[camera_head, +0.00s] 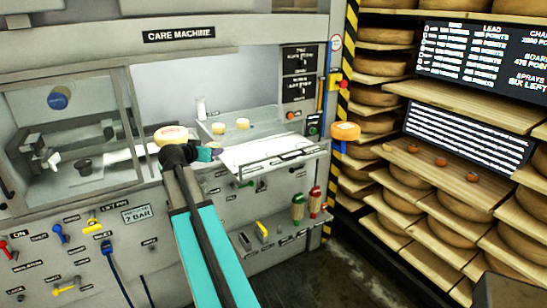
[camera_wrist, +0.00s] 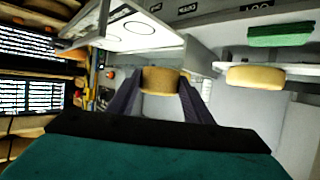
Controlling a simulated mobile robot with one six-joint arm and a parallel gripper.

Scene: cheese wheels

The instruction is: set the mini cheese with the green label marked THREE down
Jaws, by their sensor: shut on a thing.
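My gripper (camera_wrist: 160,92) is shut on a small tan cheese (camera_wrist: 161,77), which sits between its two dark fingers in the wrist view. No green label or number can be read on it from here. In the head view my gripper (camera_head: 208,153) is in front of the care machine, just left of the white tray (camera_head: 262,160). I cannot make out the held cheese there. Two small cheeses, one left (camera_head: 218,128) and one right (camera_head: 243,124), stand on the ledge behind the tray.
An orange cheese (camera_head: 345,131) stands right of the machine. Another pale cheese (camera_wrist: 255,77) and a green block (camera_wrist: 280,34) show at the right of the wrist view. A glass-fronted chamber (camera_head: 70,125) is on the left. Shelves of large wheels (camera_head: 455,205) fill the right.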

